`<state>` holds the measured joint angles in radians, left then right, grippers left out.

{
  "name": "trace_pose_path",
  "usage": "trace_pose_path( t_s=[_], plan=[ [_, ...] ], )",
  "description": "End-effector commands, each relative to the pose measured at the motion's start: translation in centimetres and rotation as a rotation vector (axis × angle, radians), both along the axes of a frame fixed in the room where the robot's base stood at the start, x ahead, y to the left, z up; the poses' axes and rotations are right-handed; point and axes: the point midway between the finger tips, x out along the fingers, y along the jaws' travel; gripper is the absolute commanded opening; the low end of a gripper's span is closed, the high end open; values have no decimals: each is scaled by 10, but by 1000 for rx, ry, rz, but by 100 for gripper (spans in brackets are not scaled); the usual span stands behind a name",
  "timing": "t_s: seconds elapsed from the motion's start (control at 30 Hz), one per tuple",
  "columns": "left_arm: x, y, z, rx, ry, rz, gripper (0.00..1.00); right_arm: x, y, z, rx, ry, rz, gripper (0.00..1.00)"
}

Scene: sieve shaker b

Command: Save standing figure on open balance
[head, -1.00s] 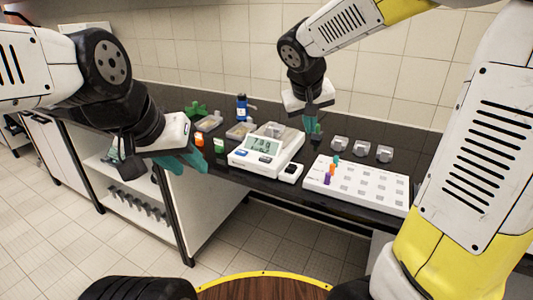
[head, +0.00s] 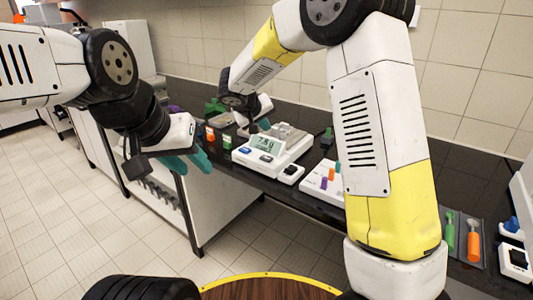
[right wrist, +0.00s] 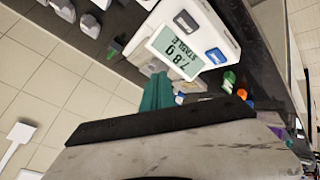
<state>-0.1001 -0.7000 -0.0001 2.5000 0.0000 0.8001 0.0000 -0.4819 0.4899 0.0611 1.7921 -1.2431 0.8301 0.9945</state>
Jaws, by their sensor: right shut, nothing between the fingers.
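The white balance (head: 250,160) stands on the dark bench, and its lit display (head: 268,145) shows digits. In the right wrist view the display (right wrist: 177,48) reads about 7.8 g with the word STABLE beneath. One dark button (right wrist: 186,22) and one blue button (right wrist: 215,55) are on its front panel. My right gripper (head: 265,126) is shut and empty, at the back of the balance; its teal fingers show together in the right wrist view (right wrist: 157,90). What lies on the pan is partly hidden. My left gripper (head: 190,162) hangs in front of the bench, left of the balance; its opening is unclear.
A small white device (head: 290,174) sits right of the balance. A white board (head: 312,184) with coloured pegs is partly behind my right arm. Orange (head: 210,136) and green (head: 227,143) containers stand left. A dark green piece (head: 327,138) stands behind. Green (head: 449,232) and orange (head: 473,240) tools lie right.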

Motion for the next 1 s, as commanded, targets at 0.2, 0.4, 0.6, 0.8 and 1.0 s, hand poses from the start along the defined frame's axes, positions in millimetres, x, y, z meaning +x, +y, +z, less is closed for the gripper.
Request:
trace_pose_path(
  t_s=[0.2, 0.4, 0.6, 0.8, 1.0],
  plan=[
    [0, 0, 0, 0, 0, 0, 36, 0, 0, -10, -2, 2, 0, 0],
    [0, 0, 0, 0, 0, 0, 36, -1, -1, -36, -3, 5, 1, 0],
    [0, 0, 0, 0, 0, 0, 36, -1, -1, -64, -2, 3, 1, 0],
    [0, 0, 0, 0, 0, 0, 36, 0, -1, -82, -1, 2, 0, 0],
    [0, 0, 0, 0, 0, 0, 36, 0, -1, -88, 0, 1, -1, 0]
  ],
)
